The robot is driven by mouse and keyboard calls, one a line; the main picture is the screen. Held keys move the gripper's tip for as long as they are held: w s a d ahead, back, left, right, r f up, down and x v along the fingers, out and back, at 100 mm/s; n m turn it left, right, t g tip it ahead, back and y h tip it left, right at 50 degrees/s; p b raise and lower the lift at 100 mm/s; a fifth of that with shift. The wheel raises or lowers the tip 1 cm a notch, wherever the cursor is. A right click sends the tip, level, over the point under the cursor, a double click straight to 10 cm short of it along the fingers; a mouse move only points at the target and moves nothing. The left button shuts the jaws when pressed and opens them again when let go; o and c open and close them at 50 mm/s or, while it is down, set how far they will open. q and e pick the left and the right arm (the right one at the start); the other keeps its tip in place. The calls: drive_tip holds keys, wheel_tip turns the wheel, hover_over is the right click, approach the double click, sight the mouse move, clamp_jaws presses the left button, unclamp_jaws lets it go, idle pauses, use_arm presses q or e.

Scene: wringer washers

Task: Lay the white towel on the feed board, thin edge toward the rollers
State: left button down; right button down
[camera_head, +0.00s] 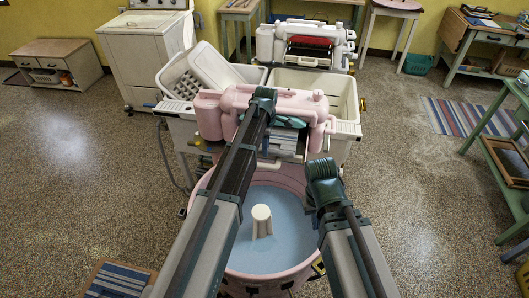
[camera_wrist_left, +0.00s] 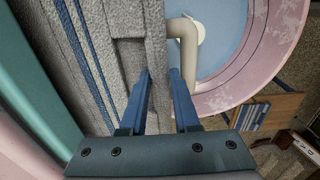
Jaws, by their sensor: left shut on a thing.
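The white towel (camera_head: 287,146), with blue stripes, lies at the front of the pink wringer (camera_head: 270,102), above the tub's far rim. It also fills the left part of the left wrist view (camera_wrist_left: 88,50). In that view my left gripper (camera_wrist_left: 161,75) is shut on the towel, its blue fingers on either side of a fold of cloth. In the head view my left arm crosses the wringer and hides part of it. The feed board is mostly covered, and I cannot tell the towel's thin edge from the rollers. My right gripper (camera_head: 322,178) hangs over the tub's right side, fingers hidden.
The pink tub (camera_head: 299,176) holds water and a white agitator (camera_head: 262,221). A bent beige pipe (camera_wrist_left: 187,55) is close to the gripper. Behind the wringer are a cream rinse tub (camera_head: 345,105) and a white basket (camera_head: 180,82). Open floor lies left and right.

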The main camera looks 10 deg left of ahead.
use_arm(q)
drive_tip(key=shift+w, duration=2.1)
drive_tip(key=shift+f+b, duration=0.65)
drive_tip(key=shift+f, duration=0.05)
drive_tip(key=c, duration=0.6)
unclamp_jaws()
drive_tip(key=shift+o, duration=0.2)
drive_tip(key=shift+r, duration=0.15)
wheel_tip(320, 180, up, 14)
drive_tip(key=p, duration=1.3)
drive_tip(key=shift+f+p, duration=0.2)
drive_tip(key=shift+p, duration=0.2)
drive_tip(key=shift+s, duration=0.1)
